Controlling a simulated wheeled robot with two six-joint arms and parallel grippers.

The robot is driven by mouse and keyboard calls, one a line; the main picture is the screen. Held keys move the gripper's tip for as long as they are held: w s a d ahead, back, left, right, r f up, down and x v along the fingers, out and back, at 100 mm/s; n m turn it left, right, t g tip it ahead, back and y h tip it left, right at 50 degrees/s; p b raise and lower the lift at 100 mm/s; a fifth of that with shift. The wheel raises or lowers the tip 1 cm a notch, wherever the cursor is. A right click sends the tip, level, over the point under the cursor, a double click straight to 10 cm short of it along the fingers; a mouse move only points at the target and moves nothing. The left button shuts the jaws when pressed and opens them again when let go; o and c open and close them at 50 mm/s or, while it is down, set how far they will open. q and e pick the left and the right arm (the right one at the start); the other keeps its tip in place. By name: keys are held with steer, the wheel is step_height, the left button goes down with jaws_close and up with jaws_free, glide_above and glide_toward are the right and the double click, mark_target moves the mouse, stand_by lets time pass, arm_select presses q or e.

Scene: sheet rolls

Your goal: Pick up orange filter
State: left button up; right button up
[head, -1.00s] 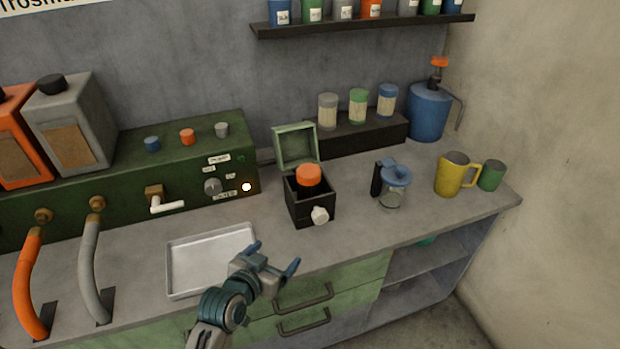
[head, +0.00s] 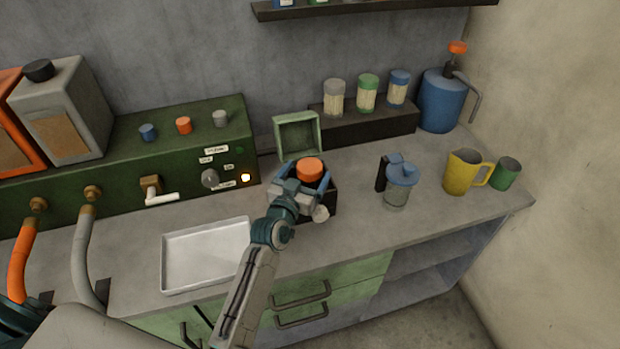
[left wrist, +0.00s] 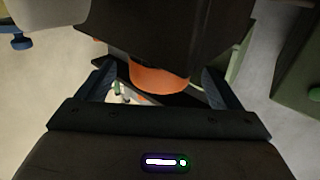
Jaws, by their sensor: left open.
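The orange filter (head: 309,169) sits in the top of a small black box (head: 331,200) with its green lid (head: 297,132) standing open behind. My left gripper (head: 304,172) is open at the box, with its blue fingers on either side of the orange filter. In the left wrist view the orange filter (left wrist: 158,79) lies between the two spread fingertips (left wrist: 160,82). I cannot tell whether a finger touches it. The gripper hides part of the box front. My right gripper is not in view.
A metal tray (head: 205,286) lies front left of the box. A glass jug with a blue lid (head: 401,175), a yellow mug (head: 462,173) and a green cup (head: 507,174) stand to the right. A green machine (head: 225,140) with knobs is at the left.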

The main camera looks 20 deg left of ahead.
mark_target(314, 159)
arm_select(q)
steer(key=w, duration=0.1)
steer(key=w+p, duration=0.1)
steer(key=w, duration=0.1)
steer(key=shift+w+d+r, duration=0.15)
steer(key=shift+w+r, duration=0.05)
steer(key=shift+w, duration=0.45)
steer(key=shift+w+f, duration=0.2)
steer(key=shift+w, duration=0.05)
steer(key=shift+s+r, duration=0.1)
steer(key=c, duration=1.6)
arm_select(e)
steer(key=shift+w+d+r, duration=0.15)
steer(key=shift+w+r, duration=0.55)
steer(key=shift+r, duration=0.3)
